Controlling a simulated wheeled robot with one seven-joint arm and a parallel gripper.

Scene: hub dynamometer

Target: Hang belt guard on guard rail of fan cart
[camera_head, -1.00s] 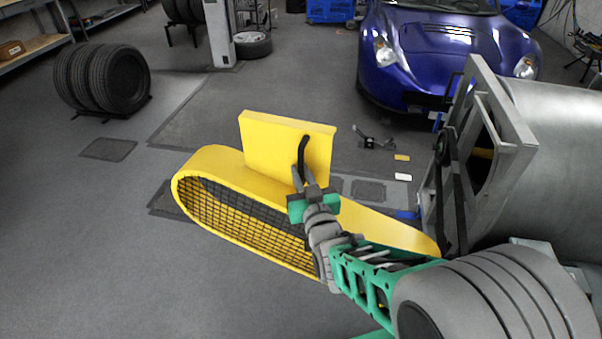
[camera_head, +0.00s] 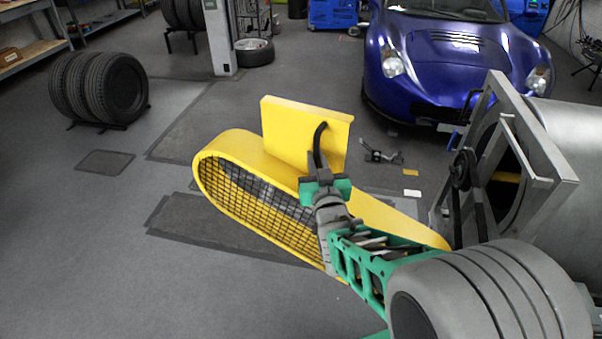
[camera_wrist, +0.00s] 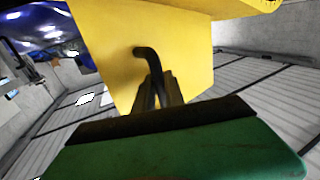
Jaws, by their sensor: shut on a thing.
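The yellow belt guard (camera_head: 238,143) is a long rounded shell with a dark mesh face and a flat plate (camera_head: 296,126) standing up from it. My gripper (camera_head: 318,174) is shut on the black curved handle on that plate and holds the guard up in the air, tilted down to the right. In the wrist view the plate (camera_wrist: 195,60) fills the top, with the handle (camera_wrist: 149,62) between the fingers (camera_wrist: 160,92). The fan cart (camera_head: 545,175) stands at the right, with a grey frame and a pulley and belt on its front. I cannot make out which bar is its guard rail.
A blue car (camera_head: 440,60) stands behind. A grey post (camera_head: 220,40) stands at the back.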

